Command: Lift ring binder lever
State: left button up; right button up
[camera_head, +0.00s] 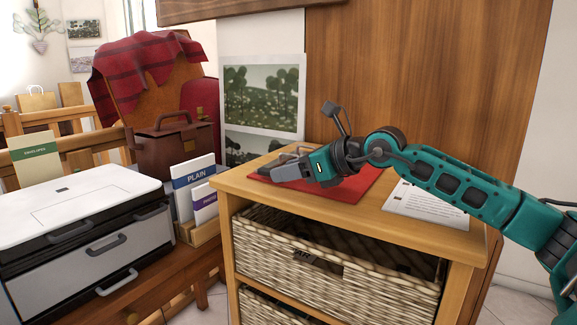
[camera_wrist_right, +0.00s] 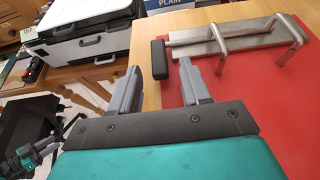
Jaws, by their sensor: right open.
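The red ring binder (camera_head: 345,189) lies open on top of the wooden cabinet; its red surface fills the right of the wrist view (camera_wrist_right: 245,95). A metal ring mechanism (camera_wrist_right: 235,45) with two bent arches lies on it. Its lever ends in a black grip (camera_wrist_right: 160,59). My right gripper (camera_head: 281,171) is over the binder's left part, largely hiding the mechanism in the head view. Its two grey fingers are open, and the black grip appears between and just beyond their tips; I cannot tell whether they touch. Part of my left arm (camera_wrist_right: 28,155) shows small at the wrist view's lower left.
A printed sheet (camera_head: 428,201) lies right of the binder on the cabinet top (camera_head: 232,181). A wicker basket (camera_head: 330,275) sits below. A white printer (camera_head: 80,205) and paper packs (camera_head: 194,178) stand on the lower desk to the left. A wooden panel rises behind the cabinet.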

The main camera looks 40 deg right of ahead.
jog(key=shift+w+a+f, duration=0.1)
jog(key=shift+w+a, duration=0.05)
jog(key=shift+w, duration=0.1)
grip_shut()
dwell(0.4)
